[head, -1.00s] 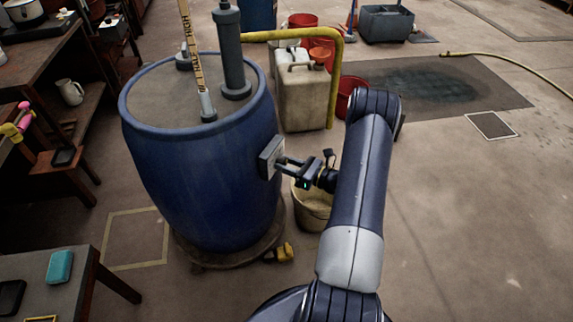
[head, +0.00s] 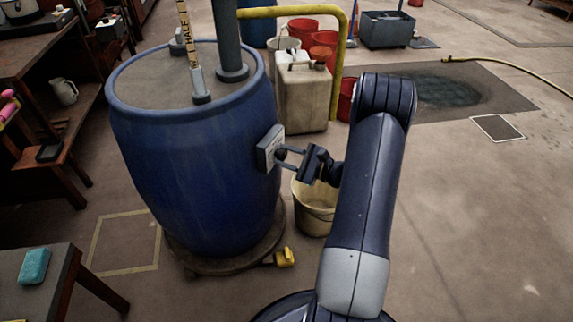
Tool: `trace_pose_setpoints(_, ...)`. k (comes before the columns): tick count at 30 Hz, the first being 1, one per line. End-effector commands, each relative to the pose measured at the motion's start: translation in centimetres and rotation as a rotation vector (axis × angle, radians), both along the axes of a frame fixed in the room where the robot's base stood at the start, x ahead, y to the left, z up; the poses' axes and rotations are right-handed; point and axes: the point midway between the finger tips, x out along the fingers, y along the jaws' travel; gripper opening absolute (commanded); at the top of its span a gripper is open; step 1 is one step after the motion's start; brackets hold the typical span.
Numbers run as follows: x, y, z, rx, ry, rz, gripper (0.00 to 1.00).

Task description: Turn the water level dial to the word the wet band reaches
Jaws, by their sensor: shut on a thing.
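The blue vat (head: 195,160) stands at left with a grey lid. An upright measuring stick (head: 186,45) rises from the lid, marked with dark words; HALF is readable, and the top is cut off by the frame. I cannot make out where a wet band ends. The dial's pale plate (head: 266,150) is on the vat's right side, seen at a slant, so its words and setting are unreadable. My gripper (head: 283,157) is at the plate, its two fingers shut on the small dark dial knob (head: 281,155).
A beige bucket (head: 314,210) stands on the floor below my gripper. A dirty white canister (head: 304,98), red buckets (head: 303,30) and a yellow pipe (head: 346,70) are behind. A yellow object (head: 285,257) sits by the vat's base.

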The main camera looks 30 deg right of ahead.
Motion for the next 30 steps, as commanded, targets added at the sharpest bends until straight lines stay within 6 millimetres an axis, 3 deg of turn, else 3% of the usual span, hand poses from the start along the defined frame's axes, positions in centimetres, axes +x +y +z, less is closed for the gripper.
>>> trace_pose_setpoints(1, -0.01, 0.03, -0.68, -0.036, -0.026, 0.0, 0.11)
trace_pose_setpoints(18, -0.06, 0.1, -0.81, -0.47, -0.341, 0.0, 0.11)
trace_pose_setpoints(30, -0.09, 0.13, -0.44, -0.68, -0.493, 0.001, 0.11)
